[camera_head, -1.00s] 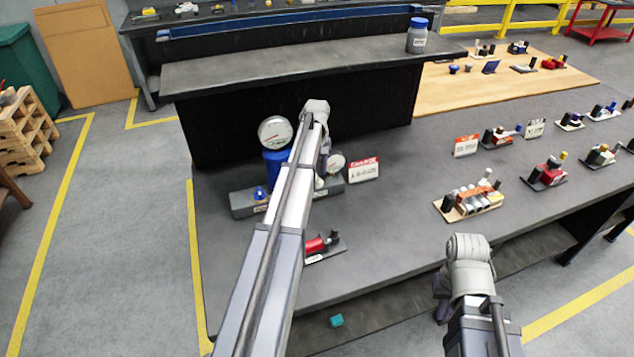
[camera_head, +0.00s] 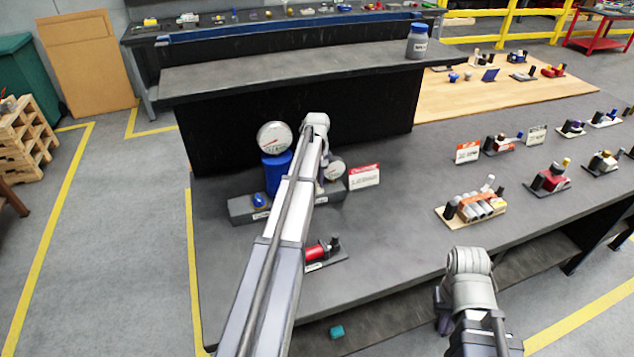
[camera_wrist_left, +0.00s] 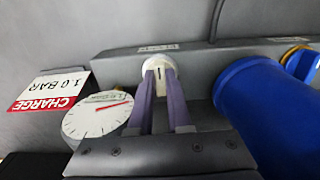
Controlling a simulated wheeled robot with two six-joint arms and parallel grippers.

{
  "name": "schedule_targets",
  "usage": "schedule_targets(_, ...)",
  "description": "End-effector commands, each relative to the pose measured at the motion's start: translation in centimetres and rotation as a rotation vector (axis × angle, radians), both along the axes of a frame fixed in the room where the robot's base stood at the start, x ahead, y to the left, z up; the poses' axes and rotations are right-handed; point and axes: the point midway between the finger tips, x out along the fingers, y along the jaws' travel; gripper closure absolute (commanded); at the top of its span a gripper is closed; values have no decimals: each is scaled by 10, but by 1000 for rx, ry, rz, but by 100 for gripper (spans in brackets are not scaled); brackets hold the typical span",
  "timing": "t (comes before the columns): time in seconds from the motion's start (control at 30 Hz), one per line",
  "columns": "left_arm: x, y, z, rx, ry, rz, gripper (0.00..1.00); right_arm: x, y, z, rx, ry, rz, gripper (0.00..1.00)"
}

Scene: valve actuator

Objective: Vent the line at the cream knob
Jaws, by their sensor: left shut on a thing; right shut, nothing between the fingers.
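The cream knob (camera_wrist_left: 160,65) is on the grey manifold block (camera_wrist_left: 118,62), with a dark slot line on its face. My left gripper (camera_wrist_left: 161,78) is shut on the cream knob, its two purple-grey fingers at the knob's sides. In the head view the left arm hides the knob and the fingers. A blue cylinder (camera_head: 276,175) stands on the block with a large white gauge (camera_head: 273,137) above it. A smaller gauge (camera_head: 335,170) is right of my left wrist; it also shows in the left wrist view (camera_wrist_left: 97,118). My right gripper (camera_head: 443,308) is shut and empty near the bench's front edge.
A red-and-white CHARGE 1.0 BAR card (camera_head: 364,176) stands right of the block. A blue knob (camera_head: 260,200) is at the block's left end. A small red valve part (camera_head: 318,250) is close beside my left forearm. Several valve assemblies (camera_head: 472,205) stand farther right.

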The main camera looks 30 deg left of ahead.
Motion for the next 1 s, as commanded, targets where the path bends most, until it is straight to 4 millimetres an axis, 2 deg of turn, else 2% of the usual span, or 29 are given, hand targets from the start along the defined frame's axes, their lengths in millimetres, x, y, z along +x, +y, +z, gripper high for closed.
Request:
schedule_targets(0.57, 0, 0, 0, 0, 0, 33, 100, 0, 0, 0, 0, 0, 0, 100)
schedule_targets(0.77, 1, 0, 0, 0, 0, 145, 100, 0, 0, 0, 0, 0, 0, 100)
schedule_targets(1.0, 1, -1, 0, 0, 0, 362, 100, 0, 0, 0, 0, 0, 0, 100)
